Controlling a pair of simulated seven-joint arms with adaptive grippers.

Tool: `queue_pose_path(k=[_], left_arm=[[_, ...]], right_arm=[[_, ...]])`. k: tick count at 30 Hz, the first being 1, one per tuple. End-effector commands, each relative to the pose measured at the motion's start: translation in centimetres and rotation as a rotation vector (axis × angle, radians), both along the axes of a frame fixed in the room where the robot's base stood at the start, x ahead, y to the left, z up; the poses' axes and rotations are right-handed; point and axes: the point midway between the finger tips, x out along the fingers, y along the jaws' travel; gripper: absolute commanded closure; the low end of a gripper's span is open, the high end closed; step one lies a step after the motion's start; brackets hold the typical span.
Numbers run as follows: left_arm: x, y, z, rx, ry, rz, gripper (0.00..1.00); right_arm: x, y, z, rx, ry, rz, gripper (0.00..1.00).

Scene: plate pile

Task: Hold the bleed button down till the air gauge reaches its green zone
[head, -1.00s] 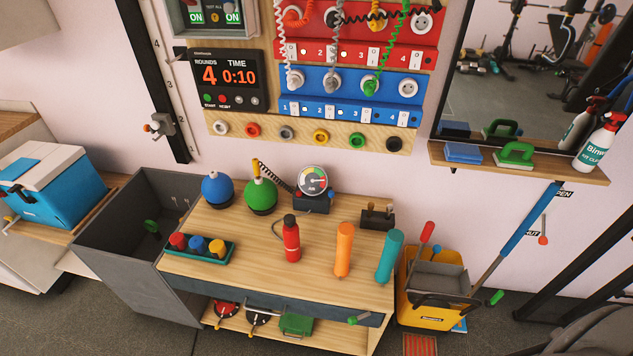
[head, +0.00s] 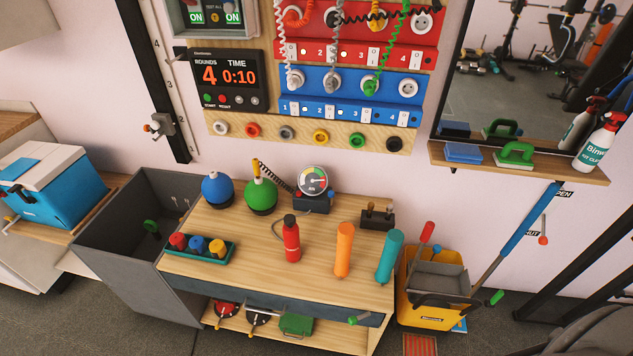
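Neither of my grippers is in view.
On the bench (head: 235,220) are a blue ball (head: 217,188), a tray of coloured pegs (head: 180,258), a red bottle (head: 291,240), orange (head: 344,248) and teal (head: 389,256) cylinders and a dark block with two levers (head: 377,217). Bench space in front of the gauge's right side is clear.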

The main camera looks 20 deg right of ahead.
Motion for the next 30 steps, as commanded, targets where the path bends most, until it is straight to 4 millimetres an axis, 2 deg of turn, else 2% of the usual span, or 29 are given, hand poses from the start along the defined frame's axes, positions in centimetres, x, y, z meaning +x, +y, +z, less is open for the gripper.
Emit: queue_pose_path(k=[1,12,30], left_arm=[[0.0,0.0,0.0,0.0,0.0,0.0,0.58],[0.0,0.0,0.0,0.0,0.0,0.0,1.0],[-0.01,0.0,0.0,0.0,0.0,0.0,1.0]], right_arm=[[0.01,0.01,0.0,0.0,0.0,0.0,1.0],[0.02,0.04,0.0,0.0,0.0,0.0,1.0],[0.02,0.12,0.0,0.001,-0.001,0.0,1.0]])
